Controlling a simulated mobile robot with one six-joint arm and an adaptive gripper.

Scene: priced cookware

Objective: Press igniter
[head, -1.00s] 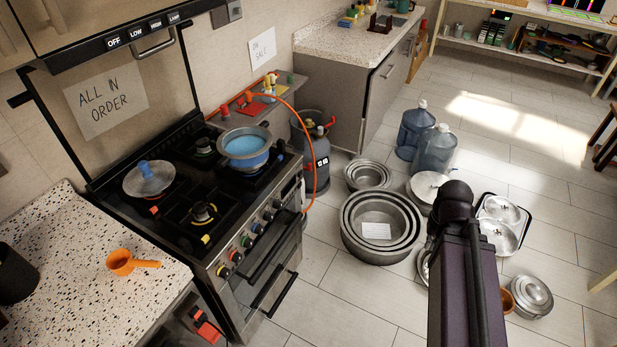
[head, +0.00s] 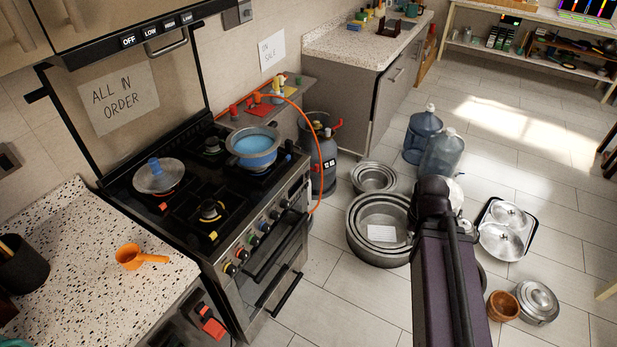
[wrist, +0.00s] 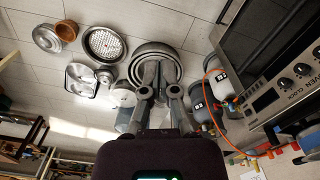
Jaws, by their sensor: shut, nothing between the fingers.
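The stove (head: 208,195) stands at the left in the head view, with a row of knobs along its front (head: 252,240) in several colours. I cannot tell which part is the igniter. In the wrist view the stove's front panel (wrist: 285,85) shows at the right. My gripper (wrist: 157,68) is shut and empty, apart from the stove, over the floor pans in that view. In the head view my arm hides the gripper.
Nested steel pans (head: 372,248) stand on the floor right of the stove. A gas cylinder (head: 322,160) with an orange hose and water jugs (head: 440,158) are behind.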

